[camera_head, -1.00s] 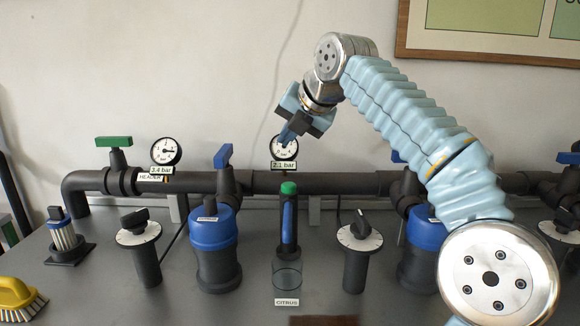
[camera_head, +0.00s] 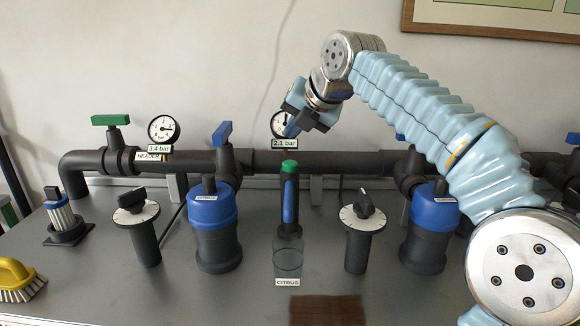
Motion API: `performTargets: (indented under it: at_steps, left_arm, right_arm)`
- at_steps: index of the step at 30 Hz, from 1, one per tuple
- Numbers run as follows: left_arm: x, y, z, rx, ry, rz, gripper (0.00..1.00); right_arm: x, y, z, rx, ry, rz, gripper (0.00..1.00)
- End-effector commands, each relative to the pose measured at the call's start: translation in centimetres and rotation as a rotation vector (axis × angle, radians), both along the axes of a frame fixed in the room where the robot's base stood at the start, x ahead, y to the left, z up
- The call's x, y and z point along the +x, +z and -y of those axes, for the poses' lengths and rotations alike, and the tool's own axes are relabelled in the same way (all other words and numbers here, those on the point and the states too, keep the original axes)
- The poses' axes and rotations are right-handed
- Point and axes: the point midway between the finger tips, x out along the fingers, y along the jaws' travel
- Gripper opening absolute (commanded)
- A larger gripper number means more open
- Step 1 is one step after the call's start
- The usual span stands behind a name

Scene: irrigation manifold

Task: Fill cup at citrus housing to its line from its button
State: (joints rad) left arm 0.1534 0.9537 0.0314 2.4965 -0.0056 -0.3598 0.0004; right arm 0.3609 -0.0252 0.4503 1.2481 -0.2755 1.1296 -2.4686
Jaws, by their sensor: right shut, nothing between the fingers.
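The citrus post (camera_head: 289,205) stands at mid bench, a dark upright with a blue strip and a green button (camera_head: 290,167) on top. A clear cup (camera_head: 288,261) stands at its foot, just behind the "CITRUS" label (camera_head: 287,282). The cup's fill line and any water in it are too small to tell. My right gripper (camera_head: 291,129) is shut and empty. It points down and left, above the green button in the picture and apart from it, overlapping the 2.1 bar gauge (camera_head: 280,122). My left gripper is not in view.
Blue-topped filter housings (camera_head: 213,212) and dials on posts (camera_head: 137,215) flank the citrus post. A black header pipe (camera_head: 265,162) runs behind, with a green valve handle (camera_head: 110,120) at left. A yellow brush (camera_head: 17,280) and a brown mat (camera_head: 327,309) lie in front.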

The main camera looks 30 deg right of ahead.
Motion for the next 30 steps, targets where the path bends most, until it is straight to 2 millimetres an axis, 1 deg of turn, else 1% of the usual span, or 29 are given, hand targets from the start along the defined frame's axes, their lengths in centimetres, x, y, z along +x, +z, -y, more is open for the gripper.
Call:
performTargets:
  at_steps: [1, 6, 9, 30]
  left_arm:
    - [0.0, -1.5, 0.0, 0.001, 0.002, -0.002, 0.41]
    - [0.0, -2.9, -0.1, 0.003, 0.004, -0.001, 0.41]
    - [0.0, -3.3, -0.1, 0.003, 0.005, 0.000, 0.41]
    - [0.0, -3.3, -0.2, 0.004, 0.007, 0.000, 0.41]
  right_arm:
    - [0.0, -1.6, 0.0, 0.000, 0.000, -0.001, 0.00]
    - [0.0, -3.1, 0.0, 0.000, 0.001, -0.001, 0.00]
    - [0.0, -3.5, 0.0, 0.000, 0.001, -0.001, 0.00]
    - [0.0, -3.6, 0.0, 0.000, 0.001, -0.001, 0.00]
